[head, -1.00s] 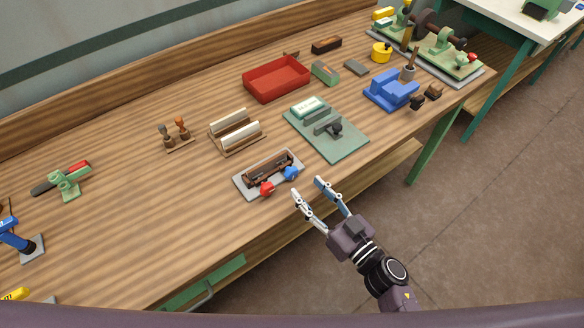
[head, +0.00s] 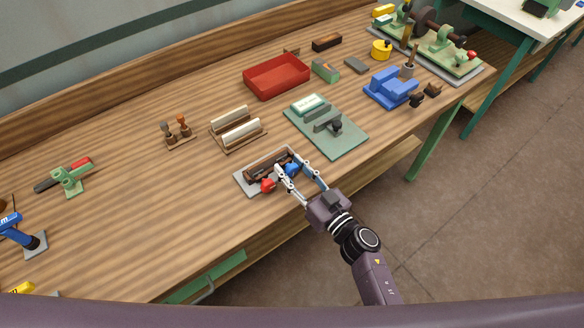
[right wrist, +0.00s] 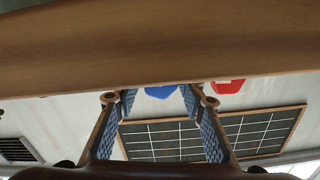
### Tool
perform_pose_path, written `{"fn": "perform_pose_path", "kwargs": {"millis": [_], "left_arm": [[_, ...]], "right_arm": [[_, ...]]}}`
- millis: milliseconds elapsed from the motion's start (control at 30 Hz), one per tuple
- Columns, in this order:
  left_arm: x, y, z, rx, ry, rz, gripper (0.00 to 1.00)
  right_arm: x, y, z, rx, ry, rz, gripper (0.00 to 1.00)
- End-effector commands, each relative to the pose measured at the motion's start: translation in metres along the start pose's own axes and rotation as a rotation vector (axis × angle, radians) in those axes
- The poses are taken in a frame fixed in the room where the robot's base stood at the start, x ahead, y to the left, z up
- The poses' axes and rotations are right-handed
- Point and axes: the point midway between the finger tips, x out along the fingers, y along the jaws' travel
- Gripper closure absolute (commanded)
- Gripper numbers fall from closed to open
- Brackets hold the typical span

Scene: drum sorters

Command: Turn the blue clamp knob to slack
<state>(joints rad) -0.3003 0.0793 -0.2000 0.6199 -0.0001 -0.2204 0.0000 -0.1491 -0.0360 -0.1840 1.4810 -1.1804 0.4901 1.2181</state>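The blue clamp knob (head: 291,170) is on the front right of a small grey-based clamp fixture (head: 244,186) on the bench. A red knob (head: 267,185) is on the same fixture, left of the blue one. My right gripper (head: 291,165) is open, with its fingers on either side of the blue knob. In the right wrist view the blue knob (right wrist: 161,92) shows between the fingertips, partly hidden, and the red knob (right wrist: 228,86) is off to the right. I cannot tell whether a finger touches the blue knob. My left gripper is not in view.
A green plate with a dark knob (head: 345,141) lies right of the fixture. A rack with pale bars (head: 238,132) stands behind it. A red tray (head: 277,78) and a blue block (head: 390,90) are farther back.

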Motion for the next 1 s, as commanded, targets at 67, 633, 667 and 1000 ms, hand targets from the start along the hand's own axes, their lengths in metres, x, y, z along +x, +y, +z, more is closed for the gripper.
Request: {"fn": "perform_pose_path", "kwargs": {"millis": [67, 633, 667, 1000], "left_arm": [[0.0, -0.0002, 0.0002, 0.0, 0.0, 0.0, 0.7], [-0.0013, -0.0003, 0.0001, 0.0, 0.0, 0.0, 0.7], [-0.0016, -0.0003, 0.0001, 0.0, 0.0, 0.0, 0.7], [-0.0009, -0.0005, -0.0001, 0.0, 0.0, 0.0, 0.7]], "right_arm": [[-0.0002, 0.0001, 0.0001, 0.0, 0.0, 0.0, 0.74], [-0.0005, 0.0, -0.0002, -0.069, -0.001, 0.0, 0.98], [-0.0004, -0.0002, -0.0001, -0.085, -0.001, 0.0, 0.98], [-0.0006, -0.0005, 0.0011, -0.331, -0.002, 0.0, 0.98]]}}
